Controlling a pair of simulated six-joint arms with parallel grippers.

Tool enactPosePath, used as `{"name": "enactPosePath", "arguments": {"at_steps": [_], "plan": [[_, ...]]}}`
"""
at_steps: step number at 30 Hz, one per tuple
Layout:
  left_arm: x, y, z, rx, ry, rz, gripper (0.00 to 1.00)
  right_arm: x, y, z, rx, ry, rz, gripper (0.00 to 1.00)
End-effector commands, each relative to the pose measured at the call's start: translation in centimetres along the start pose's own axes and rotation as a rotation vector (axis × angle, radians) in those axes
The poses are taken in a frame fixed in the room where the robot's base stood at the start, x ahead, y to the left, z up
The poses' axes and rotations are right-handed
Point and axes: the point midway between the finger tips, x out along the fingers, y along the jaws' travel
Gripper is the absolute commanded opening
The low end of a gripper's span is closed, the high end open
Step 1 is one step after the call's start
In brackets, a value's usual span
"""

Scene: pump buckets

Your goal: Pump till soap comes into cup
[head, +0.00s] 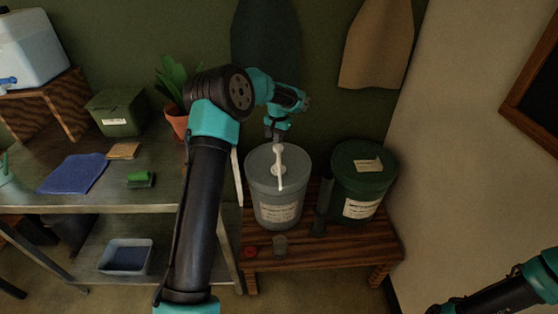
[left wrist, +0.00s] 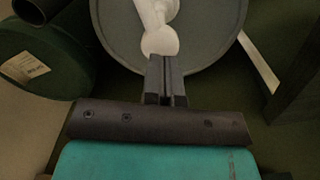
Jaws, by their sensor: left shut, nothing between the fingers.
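A grey bucket (head: 275,205) with a label stands on a low wooden bench. A white pump (head: 281,168) rises from its lid, with its spout pointing toward the front. My left gripper (head: 277,138) is shut and empty over the pump's top. In the left wrist view the closed fingers (left wrist: 166,85) point at the white pump head (left wrist: 160,40), at or very near it; contact is not clear. A small clear cup (head: 280,245) stands on the bench in front of the bucket. Its contents cannot be made out. My right gripper is out of view; only part of that arm shows at bottom right.
A dark green lidded bucket (head: 362,180) stands to the right on the bench (head: 330,252). A dark cylinder (head: 322,205) stands between the buckets. A small red object (head: 249,252) lies left of the cup. A metal shelf (head: 100,208) with a blue cloth (head: 73,174) is at left.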

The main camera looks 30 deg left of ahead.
Motion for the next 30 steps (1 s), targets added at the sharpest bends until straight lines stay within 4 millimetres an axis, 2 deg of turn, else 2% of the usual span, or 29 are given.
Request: {"name": "enactPosePath", "arguments": {"at_steps": [16, 30], "plan": [[0.1, 0.0, 0.0, 0.000, 0.000, 0.000, 0.00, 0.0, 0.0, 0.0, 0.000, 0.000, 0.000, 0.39], [1.5, 0.0, 0.0, 0.000, -0.001, 0.000, 0.00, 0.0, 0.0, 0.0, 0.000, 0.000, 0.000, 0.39]]}}
